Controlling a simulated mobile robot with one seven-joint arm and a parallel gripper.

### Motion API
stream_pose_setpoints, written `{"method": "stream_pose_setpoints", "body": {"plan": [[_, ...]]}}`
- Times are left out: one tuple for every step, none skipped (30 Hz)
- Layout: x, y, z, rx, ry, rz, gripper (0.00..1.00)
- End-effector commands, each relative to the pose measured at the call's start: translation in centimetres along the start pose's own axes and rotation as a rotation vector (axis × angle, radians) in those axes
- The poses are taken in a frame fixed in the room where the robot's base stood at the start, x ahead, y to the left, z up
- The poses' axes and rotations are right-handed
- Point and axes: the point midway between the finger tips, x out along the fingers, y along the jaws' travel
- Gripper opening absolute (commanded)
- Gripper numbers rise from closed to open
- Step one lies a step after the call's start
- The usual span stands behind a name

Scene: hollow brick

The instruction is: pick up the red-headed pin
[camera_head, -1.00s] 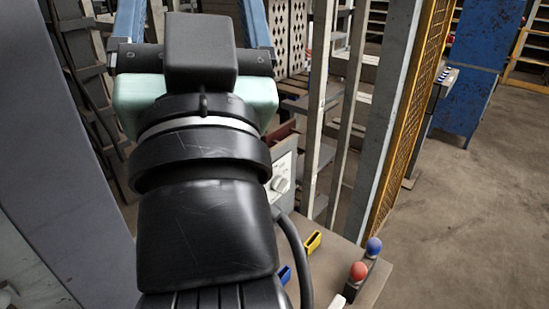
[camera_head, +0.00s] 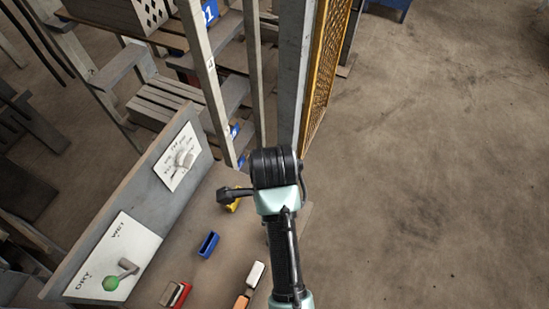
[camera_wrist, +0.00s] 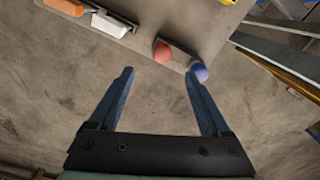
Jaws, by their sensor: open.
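The red-headed pin (camera_wrist: 162,52) shows in the wrist view as a round red head at the edge of the bench top, on a small dark block. A blue-headed pin (camera_wrist: 200,73) stands at the block's other end. My gripper (camera_wrist: 160,75) is open and empty; its two blue fingers are wide apart. The red head appears between the fingertip lines, just beyond them. The blue head overlaps the right fingertip in the picture; I cannot tell whether they touch. In the head view my arm hides both pins.
The bench top (camera_head: 200,255) carries a blue holder (camera_head: 208,244), a yellow holder (camera_head: 234,204), and red, white and orange pieces. Posts and yellow mesh (camera_head: 322,70) stand behind. The floor at right is clear.

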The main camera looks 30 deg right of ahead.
Motion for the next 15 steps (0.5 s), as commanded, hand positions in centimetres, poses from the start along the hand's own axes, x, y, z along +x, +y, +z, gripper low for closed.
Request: {"method": "stream_pose_setpoints", "body": {"plan": [[1.7, 0.1, 0.0, 0.000, 0.000, 0.002, 0.81], [2.2, 0.1, 0.0, -0.001, 0.001, 0.003, 0.81], [2.5, 0.1, 0.0, -0.001, 0.001, 0.005, 0.81], [3.0, 0.1, 0.0, -0.002, 0.001, 0.004, 0.81], [3.5, 0.1, 0.0, -0.002, 0.001, 0.003, 0.81], [4.2, 0.1, 0.0, -0.002, 0.001, 0.003, 0.81], [4.7, 0.0, 0.0, -0.002, 0.000, 0.002, 0.81], [5.1, 0.0, 0.0, -0.002, 0.000, 0.001, 0.81], [5.5, 0.0, 0.0, -0.002, 0.000, 0.000, 0.81], [5.8, -0.1, 0.0, -0.003, 0.000, -0.001, 0.81], [6.0, -0.1, 0.0, -0.003, 0.000, -0.002, 0.81], [6.2, -0.1, 0.0, -0.003, -0.001, -0.003, 0.81], [6.3, -0.1, 0.0, -0.003, -0.001, -0.003, 0.81], [6.4, -0.1, 0.0, -0.003, -0.001, -0.004, 0.81], [6.7, -0.1, 0.0, -0.003, -0.001, -0.003, 0.81]]}}
